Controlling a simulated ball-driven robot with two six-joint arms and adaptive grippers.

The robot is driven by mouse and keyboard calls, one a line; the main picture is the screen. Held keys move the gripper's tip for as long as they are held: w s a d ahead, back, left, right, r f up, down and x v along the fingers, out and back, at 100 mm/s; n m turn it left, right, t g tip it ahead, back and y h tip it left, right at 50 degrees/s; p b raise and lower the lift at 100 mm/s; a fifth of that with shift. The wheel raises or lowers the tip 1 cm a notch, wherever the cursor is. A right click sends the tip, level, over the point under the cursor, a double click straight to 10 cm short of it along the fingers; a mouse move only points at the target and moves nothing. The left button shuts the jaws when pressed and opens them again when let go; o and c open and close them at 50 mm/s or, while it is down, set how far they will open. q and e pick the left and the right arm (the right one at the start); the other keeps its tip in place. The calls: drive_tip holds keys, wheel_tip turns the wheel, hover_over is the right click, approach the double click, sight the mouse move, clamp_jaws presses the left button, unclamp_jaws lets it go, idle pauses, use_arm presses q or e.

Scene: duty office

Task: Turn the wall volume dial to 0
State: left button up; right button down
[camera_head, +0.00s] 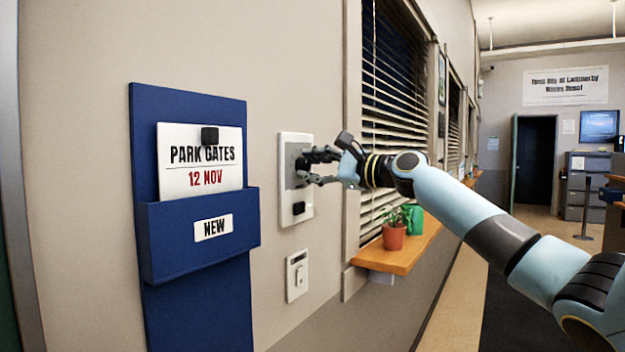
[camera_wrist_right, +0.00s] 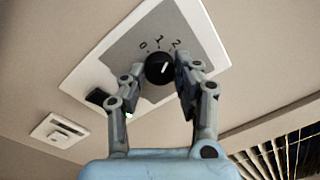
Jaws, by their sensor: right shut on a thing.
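The black round volume dial (camera_wrist_right: 159,69) sits on a grey face of a white wall panel (camera_head: 295,225). In the right wrist view, the marks 0, 1 and 2 show above it, and its white pointer line leans up and slightly right, roughly between 1 and 2. Other marks, if any, are hidden by a finger. My right gripper (camera_wrist_right: 160,78) has its fingers on either side of the dial and is shut on it. My left gripper is not in view.
A black switch (camera_head: 298,208) is low on the panel. A smaller white wall plate (camera_head: 297,276) is below. A blue notice holder (camera_head: 200,240) is to the left. A wooden sill (camera_head: 405,258) with a potted plant (camera_head: 394,236) and blinds (camera_head: 385,110) are to the right.

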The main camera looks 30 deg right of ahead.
drive_tip(key=n+b, duration=0.3)
drive_tip(key=n, duration=0.1)
drive_tip(key=n+b, duration=0.2)
drive_tip(key=shift+f+n+b, duration=0.25)
drive_tip(key=shift+n+b, duration=0.05)
drive_tip(key=shift+b, duration=0.05)
drive_tip(key=n+b, duration=0.2)
drive_tip(key=n, duration=0.1)
drive_tip(key=shift+n+y+b, duration=0.3)
drive_tip(key=shift+n+b, duration=0.75)
drive_tip(key=shift+n, duration=0.35)
drive_tip(key=c, duration=1)
unclamp_jaws()
drive_tip(key=shift+r, duration=0.1)
drive_tip(key=shift+o, duration=0.2)
